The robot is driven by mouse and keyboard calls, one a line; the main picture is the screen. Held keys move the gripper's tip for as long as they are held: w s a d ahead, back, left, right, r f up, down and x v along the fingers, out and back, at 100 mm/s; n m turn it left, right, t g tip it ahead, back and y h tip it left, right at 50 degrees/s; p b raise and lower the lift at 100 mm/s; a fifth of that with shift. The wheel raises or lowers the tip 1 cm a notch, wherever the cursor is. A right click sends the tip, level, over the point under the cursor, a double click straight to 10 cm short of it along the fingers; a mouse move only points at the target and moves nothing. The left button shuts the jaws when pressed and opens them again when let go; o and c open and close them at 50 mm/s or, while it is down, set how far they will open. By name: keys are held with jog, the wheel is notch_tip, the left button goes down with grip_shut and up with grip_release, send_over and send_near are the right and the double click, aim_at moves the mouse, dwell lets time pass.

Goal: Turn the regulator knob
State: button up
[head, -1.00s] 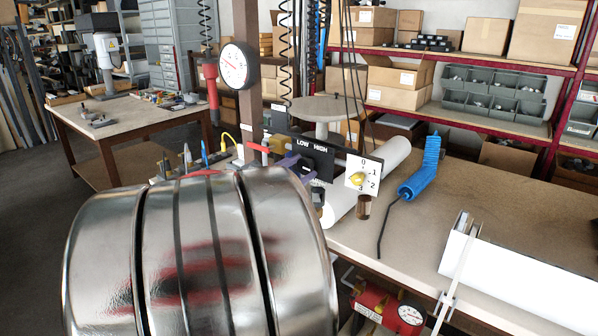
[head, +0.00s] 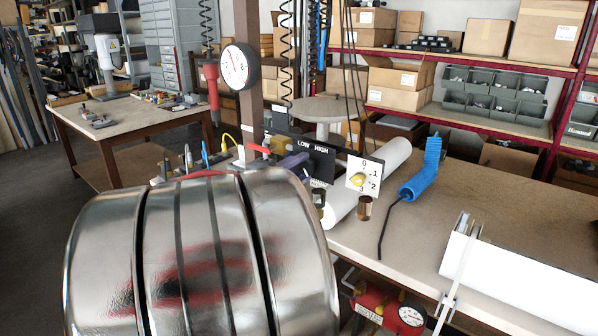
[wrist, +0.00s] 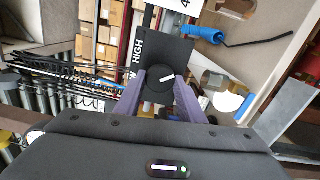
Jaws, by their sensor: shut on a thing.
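The regulator knob (wrist: 158,93) is round and black with a white pointer line, on a black panel (wrist: 166,55) lettered LOW and HIGH. In the wrist view its line points right and slightly up. My gripper (wrist: 160,84) has its purple fingers shut on both sides of the knob. In the head view the LOW HIGH panel (head: 317,155) stands on the bench, with a purple finger of my gripper (head: 296,162) beside it; my metallic arm hides much of the area, and the knob is not visible there. A round gauge (head: 238,67) with a red needle hangs behind.
A white dial plate (head: 364,174) with a yellow knob stands right of the panel. A blue coiled hose tool (head: 420,178) lies on the bench. A white profile (head: 520,278) lies front right. A red compressor (head: 385,308) sits below. The bench's right rear is clear.

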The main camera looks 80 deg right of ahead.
jog(key=shift+s+f+m, duration=0.15)
jog(key=shift+m, duration=0.45)
jog(key=o, duration=0.8)
jog(key=shift+c, duration=0.2)
jog(key=shift+o, duration=1.4)
jog(key=shift+a, duration=0.15)
jog(key=v, duration=1.3)
jog(key=shift+w+a, duration=0.25)
